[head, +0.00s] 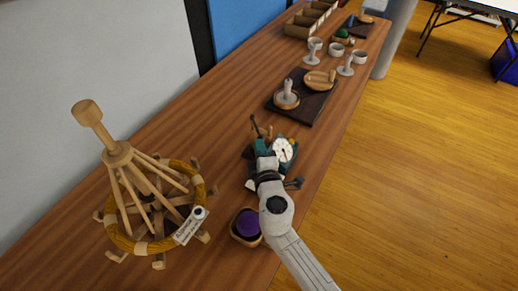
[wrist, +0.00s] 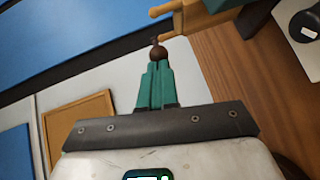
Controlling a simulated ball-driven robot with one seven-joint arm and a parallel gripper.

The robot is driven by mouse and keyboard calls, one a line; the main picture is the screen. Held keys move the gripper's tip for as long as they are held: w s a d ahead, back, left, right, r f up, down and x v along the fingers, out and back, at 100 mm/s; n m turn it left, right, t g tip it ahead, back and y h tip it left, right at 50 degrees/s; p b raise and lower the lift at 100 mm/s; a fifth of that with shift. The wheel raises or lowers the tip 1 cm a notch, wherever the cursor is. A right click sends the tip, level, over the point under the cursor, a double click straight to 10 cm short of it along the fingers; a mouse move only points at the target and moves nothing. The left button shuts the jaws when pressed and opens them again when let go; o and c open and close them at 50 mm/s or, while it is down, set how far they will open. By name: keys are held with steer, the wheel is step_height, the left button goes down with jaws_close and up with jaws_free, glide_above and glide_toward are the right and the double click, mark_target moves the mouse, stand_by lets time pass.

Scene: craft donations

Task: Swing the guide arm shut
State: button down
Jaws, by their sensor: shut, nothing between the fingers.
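The ball winder (head: 283,149), a teal device with a white round top, stands near the table's front edge in the head view, partly covered by my arm. In the wrist view my gripper (wrist: 156,68) has its teal fingers shut together and empty. A dark brown knob (wrist: 158,51) shows right at the fingertips; I cannot tell whether they touch. Light wooden parts (wrist: 166,11) show above it. In the head view a thin dark rod (head: 254,125) stands up at the winder's far left; I cannot tell for sure which part is the guide arm.
A wooden yarn swift (head: 118,155) with a paper tag stands at left. A bowl with purple yarn (head: 248,223) is close to my arm. A dark tray (head: 315,105) and several cups are farther along the table.

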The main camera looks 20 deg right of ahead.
steer(key=w+d+y, duration=0.1)
steer(key=d, duration=0.8)
steer(key=shift+d+n+b, duration=0.15)
steer(key=shift+n+b, duration=0.15)
steer(key=shift+n, duration=0.1)
steer(key=shift+w, duration=0.1)
stand_by(0.3)
